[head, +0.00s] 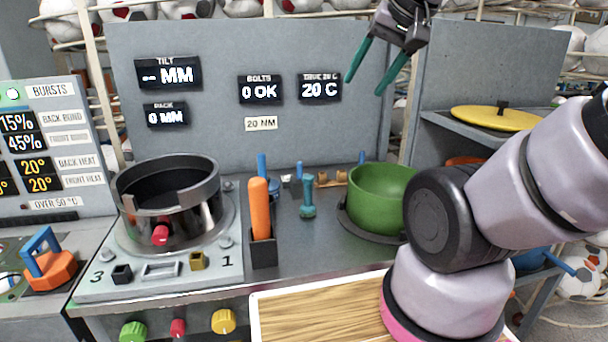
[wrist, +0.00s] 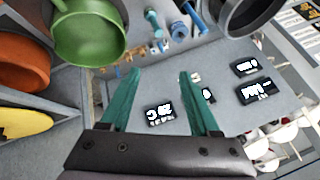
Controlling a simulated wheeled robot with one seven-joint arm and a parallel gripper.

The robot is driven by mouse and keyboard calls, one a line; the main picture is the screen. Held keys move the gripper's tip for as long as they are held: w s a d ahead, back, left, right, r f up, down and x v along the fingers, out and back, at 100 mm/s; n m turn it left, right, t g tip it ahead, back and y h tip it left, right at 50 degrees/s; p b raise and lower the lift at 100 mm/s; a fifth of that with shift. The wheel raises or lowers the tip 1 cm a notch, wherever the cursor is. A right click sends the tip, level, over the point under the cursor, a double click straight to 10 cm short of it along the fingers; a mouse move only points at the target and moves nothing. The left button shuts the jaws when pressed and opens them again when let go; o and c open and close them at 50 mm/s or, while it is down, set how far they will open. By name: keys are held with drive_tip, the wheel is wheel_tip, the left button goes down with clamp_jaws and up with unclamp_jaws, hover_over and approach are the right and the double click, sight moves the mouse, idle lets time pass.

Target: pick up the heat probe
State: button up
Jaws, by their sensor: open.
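An orange-handled tool (head: 258,205) stands upright in a dark square holder (head: 263,250) on the grey bench, right of the round metal press. It looks like the heat probe, but no label confirms it and its lower end is hidden in the holder. My gripper (head: 364,86) is open and empty, high in front of the grey back panel, above and to the right of the orange tool. In the wrist view my gripper (wrist: 160,72) shows two teal fingers apart with nothing between them. I do not make out the orange tool there.
A green pot (head: 380,198) stands right of the tool, and a teal upright tool (head: 308,196) stands between them. The metal press (head: 168,200) is at left. A yellow lid (head: 497,118) lies on the right shelf. A wooden board (head: 320,308) is in front.

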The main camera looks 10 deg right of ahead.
idle(0.5)
drive_tip(key=w+f+m+g+y, duration=0.2)
drive_tip(key=w+f+m+y, duration=0.5)
drive_tip(key=w+f, duration=0.8)
drive_tip(key=w+f+m+g+y, duration=0.2)
drive_tip(key=w+f+m+y, duration=0.2)
drive_tip(key=w+f+m, duration=1.05)
drive_tip(key=n, duration=0.5)
hover_over(300, 177)
drive_tip(key=w+d, duration=0.1)
drive_tip(key=d, duration=0.1)
drive_tip(key=shift+d+f, duration=0.1)
drive_tip(key=shift+f, duration=0.15)
drive_tip(key=shift+x, duration=2.65)
drive_tip(key=shift+s, duration=0.2)
clamp_jaws()
